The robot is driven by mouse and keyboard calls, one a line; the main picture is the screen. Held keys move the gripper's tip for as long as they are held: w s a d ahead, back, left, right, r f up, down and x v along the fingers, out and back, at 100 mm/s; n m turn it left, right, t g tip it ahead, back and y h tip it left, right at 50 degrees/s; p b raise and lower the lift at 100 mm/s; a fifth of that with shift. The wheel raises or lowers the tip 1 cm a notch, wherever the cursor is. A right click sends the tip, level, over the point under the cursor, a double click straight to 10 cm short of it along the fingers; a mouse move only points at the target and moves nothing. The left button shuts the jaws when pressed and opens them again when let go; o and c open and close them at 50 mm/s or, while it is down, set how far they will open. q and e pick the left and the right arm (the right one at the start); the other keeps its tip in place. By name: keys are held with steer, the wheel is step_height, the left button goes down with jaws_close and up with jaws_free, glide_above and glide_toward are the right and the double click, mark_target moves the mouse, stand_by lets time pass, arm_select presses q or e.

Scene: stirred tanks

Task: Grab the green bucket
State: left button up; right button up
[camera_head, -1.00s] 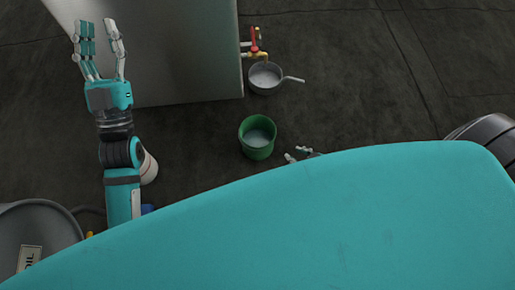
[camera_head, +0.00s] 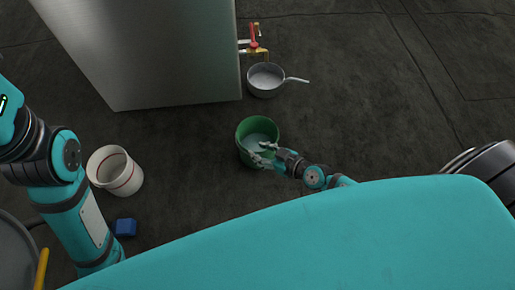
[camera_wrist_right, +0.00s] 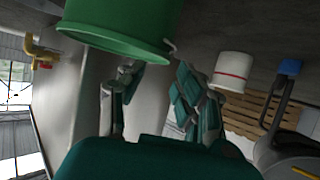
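The green bucket (camera_head: 244,149) stands on the dark floor in the middle of the head view, with pale, liquid-looking contents. Its green wall also fills the top of the right wrist view (camera_wrist_right: 120,25). My right gripper (camera_head: 265,153) is at the bucket's near right side, its fingers overlapping the rim in the head view. In the wrist view its fingers (camera_wrist_right: 158,92) are spread apart with nothing between them, beside the bucket; contact cannot be told. Of my left gripper, only the teal hand body (camera_head: 8,112) shows at the left edge; its fingers are cut off.
A grey pan (camera_head: 266,90) sits beneath a red-handled tap (camera_head: 254,38) on the metal tank (camera_head: 160,55). A white bucket (camera_head: 115,172) with a red stripe and a blue object (camera_head: 125,228) are at the left. A wooden pallet (camera_wrist_right: 250,112) shows in the wrist view. Floor right of the pan is clear.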

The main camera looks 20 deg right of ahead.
mark_target(246, 146)
steer(key=shift+b+x, duration=0.95)
steer(key=shift+x, duration=2.65)
steer(key=shift+s+f, duration=0.1)
steer(key=shift+s, duration=0.05)
steer(key=shift+c, duration=0.3)
jaws_close()
